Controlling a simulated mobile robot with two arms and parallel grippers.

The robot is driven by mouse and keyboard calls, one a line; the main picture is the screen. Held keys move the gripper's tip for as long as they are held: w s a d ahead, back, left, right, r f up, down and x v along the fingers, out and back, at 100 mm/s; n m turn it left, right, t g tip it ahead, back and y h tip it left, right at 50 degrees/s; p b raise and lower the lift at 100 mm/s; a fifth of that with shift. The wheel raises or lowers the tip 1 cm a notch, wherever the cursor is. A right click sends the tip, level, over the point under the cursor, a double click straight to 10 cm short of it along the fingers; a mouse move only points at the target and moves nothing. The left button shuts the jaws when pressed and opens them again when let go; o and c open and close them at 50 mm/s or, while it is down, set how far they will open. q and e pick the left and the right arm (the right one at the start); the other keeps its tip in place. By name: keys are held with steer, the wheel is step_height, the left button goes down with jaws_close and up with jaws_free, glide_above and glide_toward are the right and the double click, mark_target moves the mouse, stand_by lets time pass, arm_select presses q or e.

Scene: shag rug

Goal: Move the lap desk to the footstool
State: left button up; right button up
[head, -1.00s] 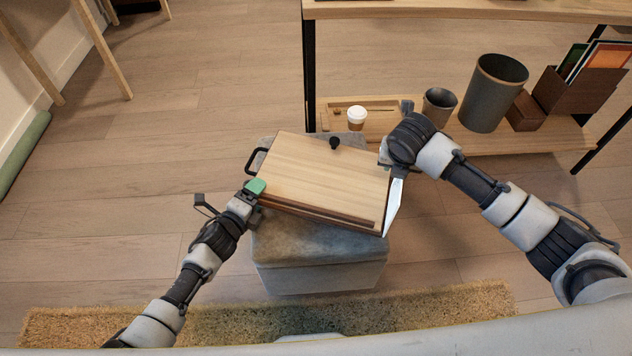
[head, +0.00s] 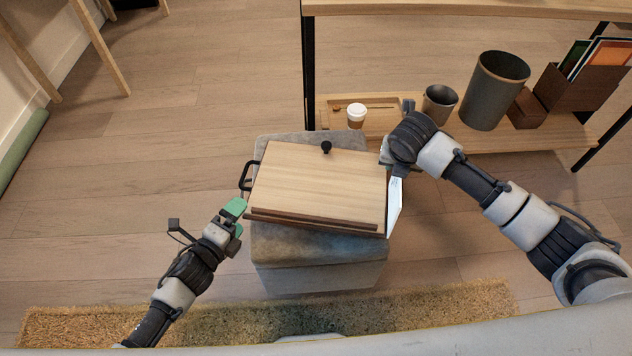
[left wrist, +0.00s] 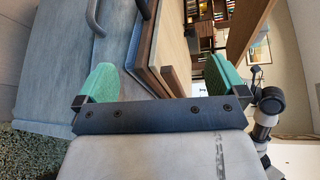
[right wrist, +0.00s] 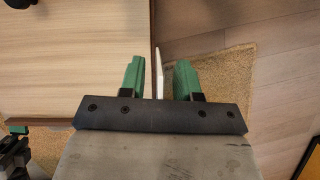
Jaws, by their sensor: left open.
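The lap desk (head: 318,185), a light wood slab with a dark front ledge, black knob and black side handle, rests on the grey footstool (head: 320,275), slightly turned to it. My left gripper (head: 234,217) is open and empty, just off the desk's near left corner. In the left wrist view its green fingers (left wrist: 162,80) are wide apart, with the desk's edge (left wrist: 150,55) beyond. My right gripper (head: 386,165) is at the desk's right edge. In the right wrist view its fingers (right wrist: 160,78) stand apart around that edge and a thin white panel, with gaps visible.
A low shelf (head: 520,148) behind and to the right holds a white cup (head: 356,116), dark bins (head: 495,92) and a file box (head: 578,90). A shaggy yellow rug (head: 430,305) lies in front of the footstool.

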steer(key=shift+s+a+f, duration=0.1)
steer(key=shift+f, duration=0.05)
steer(key=o, duration=0.8)
steer(key=v, duration=1.2)
steer(key=shift+r, duration=0.25)
